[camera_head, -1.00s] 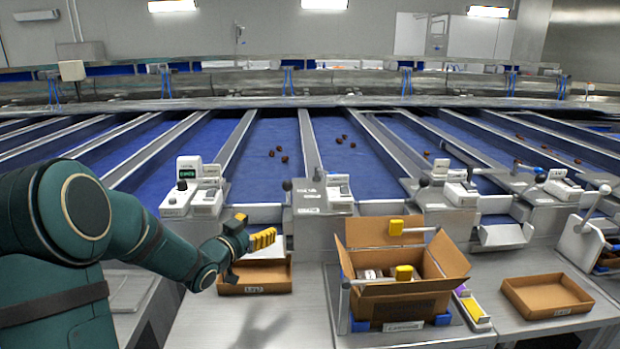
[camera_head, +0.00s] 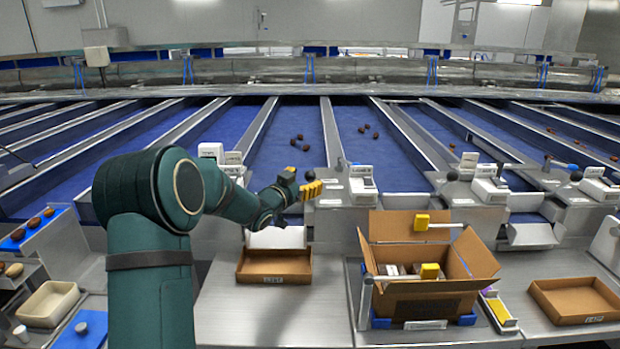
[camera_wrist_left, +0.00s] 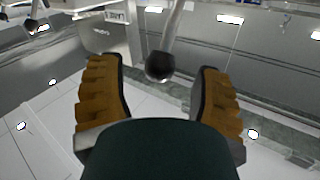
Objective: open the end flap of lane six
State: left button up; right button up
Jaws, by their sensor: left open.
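My left gripper (camera_head: 308,190) is open at the lane ends, with orange-yellow ribbed fingers. In the left wrist view, the gripper (camera_wrist_left: 158,82) has a black ball knob (camera_wrist_left: 159,66) on a metal lever (camera_wrist_left: 172,28) between its spread fingertips. The knob looks untouched, with room on both sides. A pale end flap (camera_head: 276,238) hangs below the gripper in the head view, behind a cardboard tray. The gripper and forearm cover part of the lane end there. A small label (camera_wrist_left: 117,16) near the lever is unreadable, so I cannot confirm the lane number. My right gripper is not in view.
A shallow cardboard tray (camera_head: 274,279) sits below the flap. An open cardboard box (camera_head: 428,297) with upright flaps stands to its right, and another tray (camera_head: 575,300) farther right. Blue lanes (camera_head: 292,140) with a few dates run behind. The steel counter between is clear.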

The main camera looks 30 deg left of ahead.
pick_arm(q)
jog(key=shift+w, duration=1.45)
